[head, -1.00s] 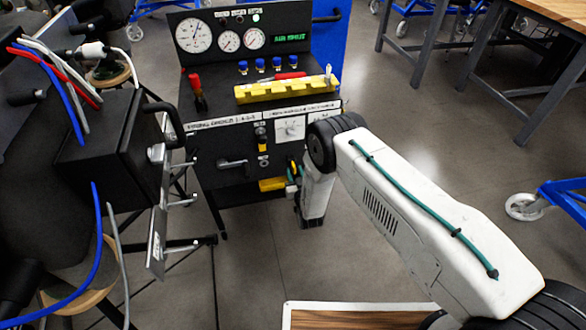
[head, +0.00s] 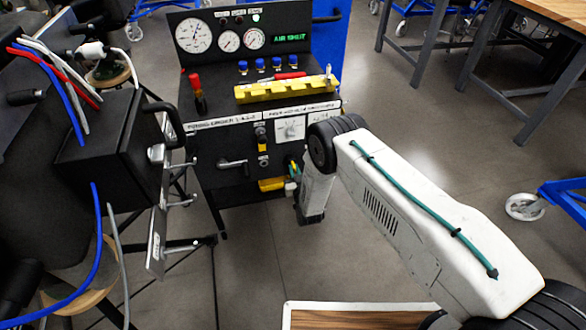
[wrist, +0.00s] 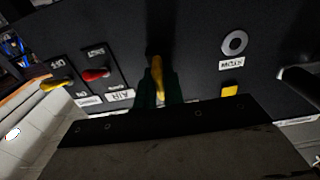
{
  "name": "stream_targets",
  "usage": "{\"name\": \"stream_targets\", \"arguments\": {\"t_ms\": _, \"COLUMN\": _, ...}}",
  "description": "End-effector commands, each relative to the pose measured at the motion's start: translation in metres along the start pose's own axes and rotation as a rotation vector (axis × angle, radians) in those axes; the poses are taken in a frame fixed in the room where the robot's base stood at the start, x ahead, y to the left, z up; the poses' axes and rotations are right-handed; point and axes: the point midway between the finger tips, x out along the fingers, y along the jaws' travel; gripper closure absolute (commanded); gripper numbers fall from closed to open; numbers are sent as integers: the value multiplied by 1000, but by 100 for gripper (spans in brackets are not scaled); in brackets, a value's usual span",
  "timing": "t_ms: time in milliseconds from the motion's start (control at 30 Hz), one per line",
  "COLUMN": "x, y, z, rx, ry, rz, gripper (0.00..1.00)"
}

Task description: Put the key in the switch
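In the wrist view a yellow key (wrist: 157,72) stands out from the dark panel face, between the dark green fingertips of my gripper (wrist: 160,96). The fingers look closed on it. Its far end meets a dark spot on the panel; I cannot tell how deep it sits. The switch itself is hidden behind the key. A label reading AIR (wrist: 119,96) is beside it. In the head view my gripper (head: 294,170) is at the panel's lower right, partly hidden by my wrist.
The black console (head: 222,165) carries gauges (head: 229,41), a lit display (head: 289,38) reading AIR SHUT and a yellow rack (head: 286,90). A red toggle (wrist: 96,74) and a yellow toggle (wrist: 56,85) are close by. A black box (head: 105,150) with cables stands left.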

Motion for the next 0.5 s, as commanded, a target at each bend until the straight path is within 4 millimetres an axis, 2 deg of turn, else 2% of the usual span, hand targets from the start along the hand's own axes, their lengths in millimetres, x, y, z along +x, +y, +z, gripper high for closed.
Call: {"name": "stream_targets", "arguments": {"t_ms": 500, "x": -10, "y": 0, "z": 0, "rx": 0, "ry": 0, "rz": 0, "gripper": 100}}
